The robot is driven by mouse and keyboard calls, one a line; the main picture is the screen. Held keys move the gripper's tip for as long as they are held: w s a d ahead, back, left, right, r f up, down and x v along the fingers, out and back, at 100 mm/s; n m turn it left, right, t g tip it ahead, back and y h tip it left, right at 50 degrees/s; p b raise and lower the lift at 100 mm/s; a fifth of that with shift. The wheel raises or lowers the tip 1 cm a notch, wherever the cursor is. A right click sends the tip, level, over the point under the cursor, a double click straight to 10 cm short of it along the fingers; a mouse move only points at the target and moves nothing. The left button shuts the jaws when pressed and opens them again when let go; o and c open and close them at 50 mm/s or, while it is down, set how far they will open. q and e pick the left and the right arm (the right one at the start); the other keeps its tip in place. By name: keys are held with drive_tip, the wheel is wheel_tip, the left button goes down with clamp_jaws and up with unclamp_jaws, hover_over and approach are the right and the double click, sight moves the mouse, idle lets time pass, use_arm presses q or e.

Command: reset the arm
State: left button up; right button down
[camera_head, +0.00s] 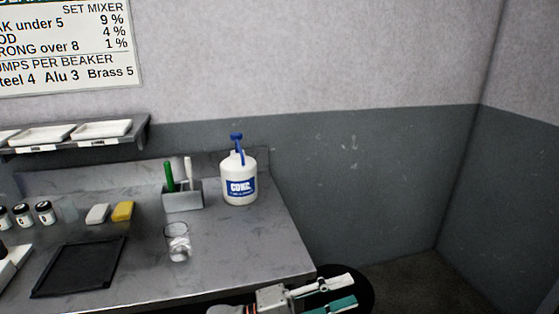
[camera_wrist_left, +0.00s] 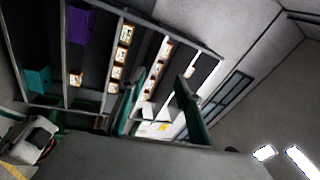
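My left gripper (camera_head: 350,289) is at the bottom of the head view, just off the front right corner of the grey bench (camera_head: 265,255). Its two fingers point right and stand apart with nothing between them. In the left wrist view the fingers (camera_wrist_left: 156,88) also stand apart and empty. My right gripper is in neither view.
The bench holds a white pump bottle (camera_head: 240,180), a glass beaker (camera_head: 178,242), a grey holder (camera_head: 183,197) and a black tray (camera_head: 80,267). A shelf (camera_head: 130,138) hangs at left. The floor (camera_head: 425,285) at right is clear. The wrist view shows a rack (camera_wrist_left: 95,55).

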use_arm(q)
drive_tip(key=w+a+f+n+t+y, duration=0.1)
drive_tip(key=a+f+n+t+y, duration=1.25)
drive_tip(key=n, duration=0.65)
drive_tip(key=s+a+f+n+g+y, duration=0.2)
drive_tip(key=s+a+f+n, duration=0.2)
drive_tip(key=s+a+f, duration=0.3)
drive_tip(key=s+a+f+n+g+y, duration=0.2)
drive_tip(key=s+a+f, duration=0.5)
drive_tip(key=a, duration=0.5)
wheel_tip(320, 180, down, 2)
drive_tip(key=shift+s+a+f+n+g, duration=0.15)
drive_tip(key=shift+a+n+g, duration=0.25)
drive_tip(key=shift+n+g, duration=0.5)
